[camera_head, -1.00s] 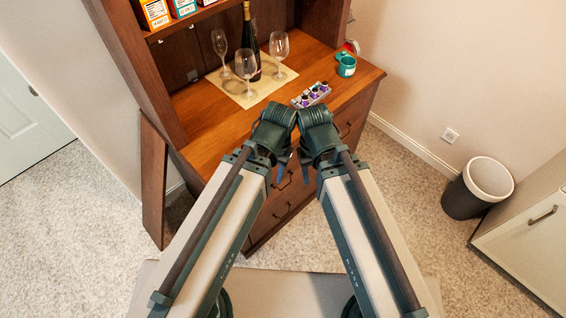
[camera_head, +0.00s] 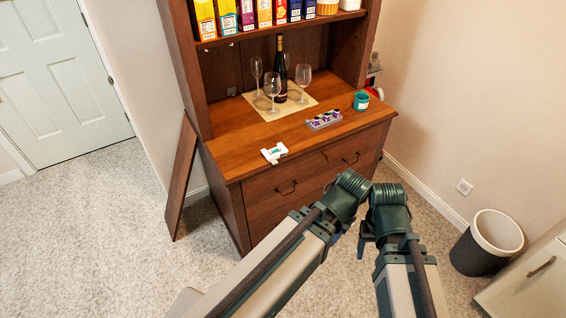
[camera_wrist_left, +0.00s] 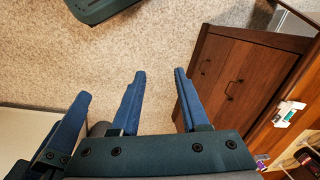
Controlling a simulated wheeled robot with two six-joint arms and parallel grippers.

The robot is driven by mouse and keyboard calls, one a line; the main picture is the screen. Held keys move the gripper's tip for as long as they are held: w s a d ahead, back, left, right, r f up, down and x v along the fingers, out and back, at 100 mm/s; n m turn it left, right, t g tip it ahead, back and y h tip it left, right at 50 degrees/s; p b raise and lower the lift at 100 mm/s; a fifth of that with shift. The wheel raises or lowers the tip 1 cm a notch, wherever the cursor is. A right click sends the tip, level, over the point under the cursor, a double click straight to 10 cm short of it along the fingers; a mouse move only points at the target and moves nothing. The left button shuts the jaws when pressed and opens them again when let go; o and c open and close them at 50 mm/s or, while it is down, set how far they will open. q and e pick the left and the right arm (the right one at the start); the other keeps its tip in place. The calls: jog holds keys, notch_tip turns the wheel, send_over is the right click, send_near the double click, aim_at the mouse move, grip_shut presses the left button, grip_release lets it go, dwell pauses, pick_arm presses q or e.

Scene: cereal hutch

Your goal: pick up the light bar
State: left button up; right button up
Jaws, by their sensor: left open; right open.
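No thing in view is plainly a light bar. A small white piece with green on it (camera_head: 274,153) lies at the left front edge of the hutch counter (camera_head: 225,151), and it also shows in the left wrist view (camera_wrist_left: 289,114). I cannot tell whether it is the light bar. My right gripper (camera_head: 365,243) points down in front of the hutch, open and empty, apart from the counter. My left gripper is mostly hidden behind its arm in the head view; in the left wrist view its blue fingers (camera_wrist_left: 158,73) are spread over carpet with nothing between them.
A bottle (camera_head: 281,75) and several wine glasses stand on a mat (camera_head: 264,113). A grey holder with small purple-marked items (camera_head: 324,120) and a green mug (camera_head: 361,101) are to the right. A wooden board (camera_head: 182,178) leans at the hutch's left. A bin (camera_head: 487,243) stands right; carpet is clear left.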

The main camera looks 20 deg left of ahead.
pick_arm(q)
jog(key=w+a+f+t+y+b, duration=0.2)
jog(key=w+a+f+y+b, duration=0.1)
jog(key=w+a+f+b, duration=0.45)
jog(key=w+a+f+m+t+y+b, duration=0.1)
jog(key=w+a+t+y+b, duration=0.2)
jog(key=b, duration=0.9)
jog(key=w+a+f+m+t+y+b, duration=0.2)
jog(key=w+a+t+y+b, duration=0.2)
jog(key=w+b, duration=0.5)
jog(key=t+y+b, duration=0.1)
jog(key=y+b, duration=0.1)
jog(key=b, duration=0.1)
jog(key=shift+w+f+m+t+y, duration=0.25)
jog(key=shift+w+m+t+y, duration=0.05)
jog(key=shift+w+t+y, duration=0.1)
pick_arm(e)
notch_tip(320, 180, down, 33)
jog(key=shift+d, duration=0.15)
pick_arm(q)
jog(key=shift+w, duration=0.1)
pick_arm(e)
jog(key=shift+r, duration=0.1)
